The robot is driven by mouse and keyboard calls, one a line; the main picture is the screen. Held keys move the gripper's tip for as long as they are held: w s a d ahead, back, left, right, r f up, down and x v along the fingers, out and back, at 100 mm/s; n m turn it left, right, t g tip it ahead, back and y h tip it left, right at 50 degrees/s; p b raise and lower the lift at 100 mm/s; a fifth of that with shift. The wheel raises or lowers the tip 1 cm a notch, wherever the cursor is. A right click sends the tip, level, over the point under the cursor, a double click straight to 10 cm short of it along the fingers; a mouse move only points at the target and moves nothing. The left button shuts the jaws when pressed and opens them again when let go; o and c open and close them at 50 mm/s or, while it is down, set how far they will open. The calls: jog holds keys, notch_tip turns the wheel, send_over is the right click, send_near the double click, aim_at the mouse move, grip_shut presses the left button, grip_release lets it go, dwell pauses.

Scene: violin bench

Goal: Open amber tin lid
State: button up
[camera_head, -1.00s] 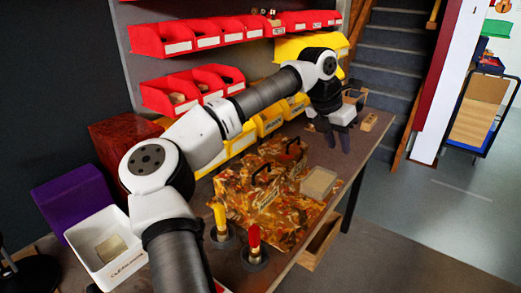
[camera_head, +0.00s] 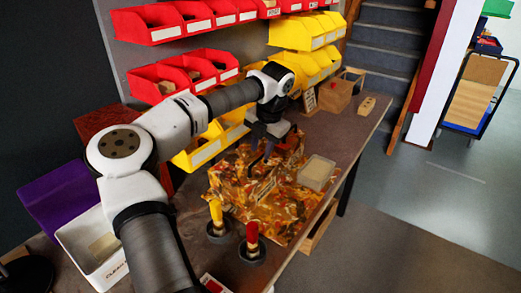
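Two boxy, amber-and-brown mottled containers stand on a cloth of the same pattern on the bench, so their edges blend in. The nearer one (camera_head: 232,184) has a dark handle on top. The farther one (camera_head: 291,146) sits behind and to the right, partly hidden by my gripper. I cannot tell for sure which is the amber tin, and no lid looks raised. My gripper (camera_head: 264,152) points down just above or at the tops of these containers. Its dark fingers overlap the dark handles, so contact and finger opening are unclear.
A clear box (camera_head: 316,172) sits to the right of the containers. Yellow-handled (camera_head: 217,214) and red-handled (camera_head: 252,237) tools stand upright in front. Yellow bins (camera_head: 203,147) are close behind. A wooden box (camera_head: 336,95) stands at the bench's far end.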

jog(key=shift+w+a+f, duration=0.1)
jog(key=shift+f, duration=0.5)
jog(key=shift+w+a+f, duration=0.1)
jog(key=shift+f, duration=0.45)
grip_shut()
